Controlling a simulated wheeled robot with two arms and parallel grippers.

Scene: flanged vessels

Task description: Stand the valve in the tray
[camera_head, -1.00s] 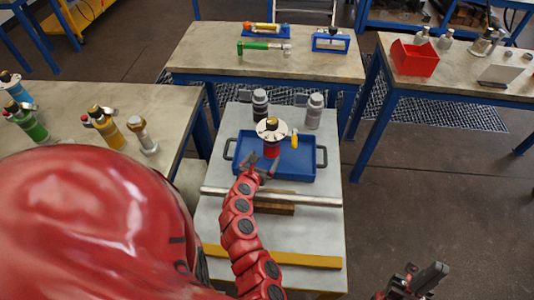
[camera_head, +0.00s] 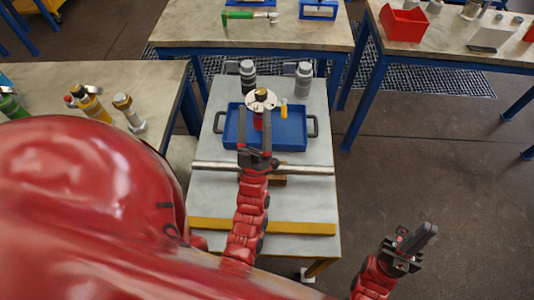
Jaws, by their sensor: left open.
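The valve (camera_head: 261,100) has a pale round flange, a brass top, a red body and a yellow handle. It stands roughly upright within the blue tray (camera_head: 291,137), its flange facing up. My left gripper (camera_head: 254,132) is open at the tray's near side, with its fingers pointing at the red body. The fingers partly hide the lower valve; I cannot tell whether they touch it. My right gripper (camera_head: 412,242) is away to the lower right, over the floor, apart from the valve; its jaw gap is unclear.
Two grey bottle-like vessels (camera_head: 248,76) (camera_head: 304,80) stand behind the tray. A metal bar (camera_head: 310,170) lies across the table in front of it, with a yellow strip (camera_head: 300,229) nearer. A side table (camera_head: 155,80) at left holds several valves. Floor at right is clear.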

